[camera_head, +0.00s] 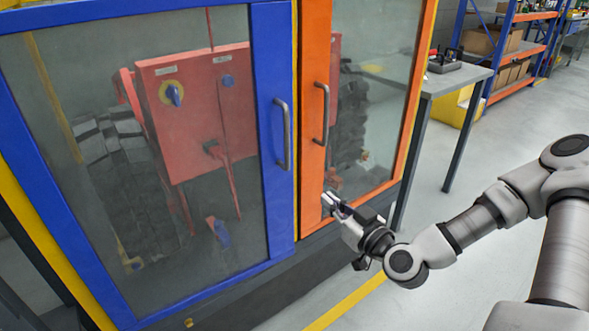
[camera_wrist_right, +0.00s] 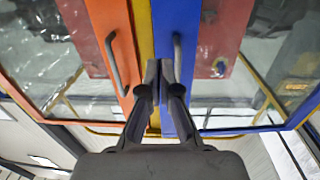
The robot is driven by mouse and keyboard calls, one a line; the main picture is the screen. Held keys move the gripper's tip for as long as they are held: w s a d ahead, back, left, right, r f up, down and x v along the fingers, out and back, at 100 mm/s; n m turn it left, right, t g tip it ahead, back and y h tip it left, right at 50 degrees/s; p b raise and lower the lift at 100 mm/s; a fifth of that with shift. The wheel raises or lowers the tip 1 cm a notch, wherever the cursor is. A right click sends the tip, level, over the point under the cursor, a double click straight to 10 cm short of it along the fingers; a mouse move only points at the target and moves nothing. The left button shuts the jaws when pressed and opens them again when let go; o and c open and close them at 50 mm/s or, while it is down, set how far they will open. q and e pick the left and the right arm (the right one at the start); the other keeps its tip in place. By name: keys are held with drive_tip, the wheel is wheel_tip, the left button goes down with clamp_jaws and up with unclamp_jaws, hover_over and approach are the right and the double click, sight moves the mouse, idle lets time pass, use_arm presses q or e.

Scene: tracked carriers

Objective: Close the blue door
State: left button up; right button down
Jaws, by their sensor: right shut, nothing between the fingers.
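The blue door (camera_head: 270,60) is a blue frame with a clear pane and a grey bar handle (camera_head: 282,135). Its handle edge runs along a yellow post, and I see no clear gap there. It also shows in the right wrist view (camera_wrist_right: 184,50), which is turned over, with its handle at its left side. My right gripper (camera_head: 330,202) is shut and empty, in front of the lower part of the orange door, just right of the blue door's edge. In the wrist view its fingertips (camera_wrist_right: 162,66) overlap the blue and yellow edges; I cannot tell whether they touch. My left gripper is out of view.
The orange door (camera_head: 312,165) with its own handle stands right of the blue one and looks shut. Red machinery (camera_head: 190,110) is behind the panes. A grey table (camera_head: 455,80) and shelving are farther right.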

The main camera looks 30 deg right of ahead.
use_arm(q)
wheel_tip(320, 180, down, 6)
drive_tip(key=b, duration=0.6)
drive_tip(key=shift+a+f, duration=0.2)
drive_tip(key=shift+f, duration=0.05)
use_arm(e)
drive_tip(key=w+r, duration=0.1)
drive_tip(key=w, duration=1.3)
drive_tip(key=shift+w+a, duration=0.15)
drive_tip(key=shift+a, duration=0.2)
